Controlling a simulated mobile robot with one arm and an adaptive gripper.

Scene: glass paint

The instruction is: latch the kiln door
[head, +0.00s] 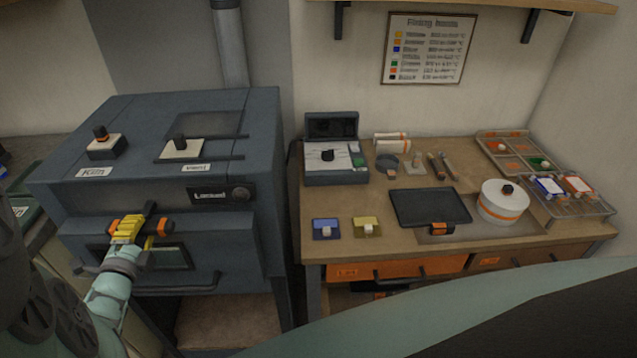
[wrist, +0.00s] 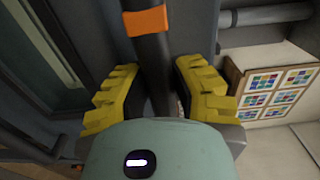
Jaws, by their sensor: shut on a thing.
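The kiln (head: 260,130) is a dark grey box at the left in the head view. Its front door (head: 235,255) has a small window and a dark bar handle low down. The door looks flush with the front, but I cannot tell whether it is fully closed. My gripper (head: 132,228), with yellow fingers, is at the upper left of the door. It is shut on a dark latch bar with orange marks (head: 163,227). In the wrist view the latch bar (wrist: 150,50) passes between the yellow fingers (wrist: 160,90). The latch's far end and catch are partly hidden.
A workbench (head: 390,185) at the right holds a black tray (head: 430,207), a white round pot (head: 503,203) and paint trays. A grey pipe (head: 231,45) rises behind the kiln.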

